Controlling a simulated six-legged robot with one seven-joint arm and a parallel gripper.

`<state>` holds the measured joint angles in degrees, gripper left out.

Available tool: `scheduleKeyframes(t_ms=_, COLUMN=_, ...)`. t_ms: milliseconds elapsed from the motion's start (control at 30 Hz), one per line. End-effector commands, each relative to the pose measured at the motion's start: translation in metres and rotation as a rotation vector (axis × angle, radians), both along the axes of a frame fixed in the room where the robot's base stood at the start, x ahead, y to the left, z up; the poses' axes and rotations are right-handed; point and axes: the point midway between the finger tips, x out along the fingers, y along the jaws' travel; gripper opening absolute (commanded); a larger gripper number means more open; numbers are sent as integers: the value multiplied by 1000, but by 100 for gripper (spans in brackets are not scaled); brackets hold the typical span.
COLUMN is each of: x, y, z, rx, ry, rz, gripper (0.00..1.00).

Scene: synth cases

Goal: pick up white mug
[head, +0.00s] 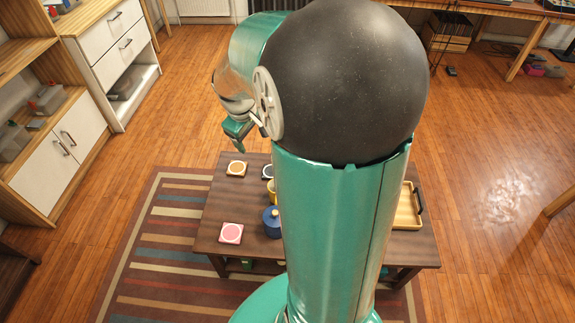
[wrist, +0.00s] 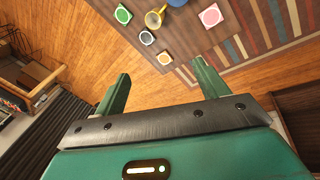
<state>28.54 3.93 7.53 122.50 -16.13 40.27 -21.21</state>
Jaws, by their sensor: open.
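I cannot make out a white mug in either view; my arm hides much of the table in the head view. My gripper (wrist: 161,68) is open and empty, its two green fingers spread wide. In the head view my gripper (head: 237,135) hangs above and beyond the far left part of the low dark table (head: 213,222).
White-fronted cabinets (head: 112,50) stand left. Floor between is clear.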

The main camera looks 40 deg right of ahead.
Motion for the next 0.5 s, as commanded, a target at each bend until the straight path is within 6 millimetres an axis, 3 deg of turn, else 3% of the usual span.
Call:
scheduleKeyframes(t_ms=33, x=3, y=-20, z=-20, rx=4, ry=32, rz=3, gripper=73)
scheduleKeyframes(t_ms=267, x=7, y=-93, z=-106, rx=28, ry=132, rz=68, gripper=73)
scheduleKeyframes(t_ms=500, x=-13, y=-160, z=-212, rx=96, ry=197, rz=136, gripper=73)
